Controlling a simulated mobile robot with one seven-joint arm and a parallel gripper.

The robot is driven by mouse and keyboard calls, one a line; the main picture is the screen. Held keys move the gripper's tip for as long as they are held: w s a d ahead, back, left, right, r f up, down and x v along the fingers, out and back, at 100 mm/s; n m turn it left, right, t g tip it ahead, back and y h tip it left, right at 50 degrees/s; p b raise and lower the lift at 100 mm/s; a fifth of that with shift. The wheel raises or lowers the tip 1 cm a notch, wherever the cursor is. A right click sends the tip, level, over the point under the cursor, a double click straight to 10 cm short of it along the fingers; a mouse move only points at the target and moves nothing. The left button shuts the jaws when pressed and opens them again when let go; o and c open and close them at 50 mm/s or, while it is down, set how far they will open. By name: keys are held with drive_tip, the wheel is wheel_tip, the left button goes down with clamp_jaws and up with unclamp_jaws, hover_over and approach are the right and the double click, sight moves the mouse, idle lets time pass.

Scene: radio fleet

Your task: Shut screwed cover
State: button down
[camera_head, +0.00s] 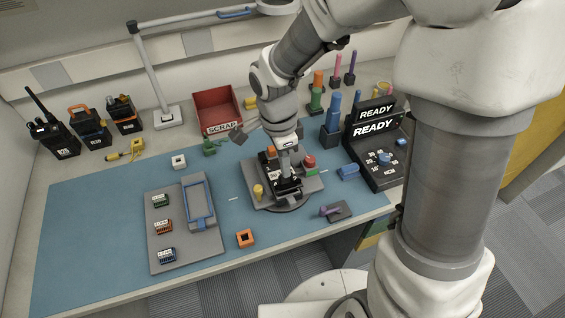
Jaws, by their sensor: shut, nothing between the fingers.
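My gripper (287,176) points down over a grey fixture (262,203) on the blue mat. Its fingers are shut with nothing between them. They are at or just above a black radio body (290,190) lying in the fixture. The gripper hides part of that body, and I cannot tell whether the tips touch it. I cannot make out the cover or its screws at this size. An orange part (271,152), a yellow knob (258,191) and a red button (309,161) are around the fixture.
A grey tray (175,255) with several small connectors and a blue-rimmed frame is left. An orange square block (245,238) and a purple-handled piece (331,211) lie in front. A black READY console (385,172) stands right, a red scrap bin (217,108) behind. The left mat is clear.

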drive_tip(key=shift+s+d+f+b, duration=0.1)
drive_tip(key=shift+s+f+b, duration=0.25)
drive_tip(key=shift+f+b, duration=0.15)
drive_tip(key=shift+s+d+f+b, duration=0.1)
drive_tip(key=shift+s+f+b, duration=0.25)
drive_tip(key=shift+f, duration=0.25)
drive_tip(key=shift+s, duration=0.1)
drive_tip(key=shift+r, duration=0.1)
drive_tip(key=shift+r+p, duration=0.5)
drive_tip(key=shift+r, duration=0.3)
drive_tip(key=shift+r, duration=0.1)
